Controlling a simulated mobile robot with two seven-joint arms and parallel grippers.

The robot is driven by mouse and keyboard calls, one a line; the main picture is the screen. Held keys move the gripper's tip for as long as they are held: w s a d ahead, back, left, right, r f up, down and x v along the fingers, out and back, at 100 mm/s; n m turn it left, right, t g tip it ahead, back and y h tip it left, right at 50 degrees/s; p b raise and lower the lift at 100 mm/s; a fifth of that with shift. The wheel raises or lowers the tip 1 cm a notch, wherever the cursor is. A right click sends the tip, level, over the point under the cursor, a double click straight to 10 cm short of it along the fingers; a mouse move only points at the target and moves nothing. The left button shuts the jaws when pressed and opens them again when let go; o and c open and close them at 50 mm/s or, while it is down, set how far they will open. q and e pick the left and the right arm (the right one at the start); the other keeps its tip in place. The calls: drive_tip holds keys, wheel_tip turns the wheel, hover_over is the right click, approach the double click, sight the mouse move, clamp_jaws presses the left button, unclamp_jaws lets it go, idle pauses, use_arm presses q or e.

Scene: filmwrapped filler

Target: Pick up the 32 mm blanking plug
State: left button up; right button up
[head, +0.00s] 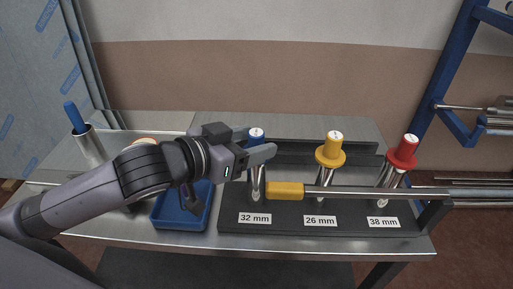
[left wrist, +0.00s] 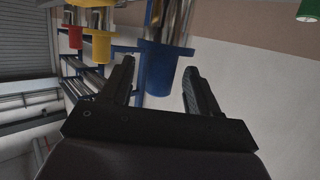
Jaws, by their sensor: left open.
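The 32 mm blanking plug (head: 257,134) has a blue head with a white top and a metal shank. It stands upright in the black rack (head: 365,222) behind the "32 mm" label (head: 255,218). My left gripper (head: 261,143) is open at the blue head, one finger on either side in the head view. In the left wrist view the blue plug (left wrist: 163,70) shows between the open fingers (left wrist: 159,67); whether either finger touches it I cannot tell. The fingers partly cover the plug in the head view. My right gripper is not in view.
A yellow plug (head: 330,153) and a red plug (head: 404,153) stand to the right in the rack. A rod with a yellow handle (head: 285,191) lies across its front. A blue tray (head: 170,216) sits below my left arm. A blue-handled item (head: 74,116) stands far left.

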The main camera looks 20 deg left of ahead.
sight(263, 139)
use_arm(q)
drive_tip(key=shift+x, duration=1.7)
drive_tip(key=c, duration=1)
drive_tip(key=shift+c, duration=0.2)
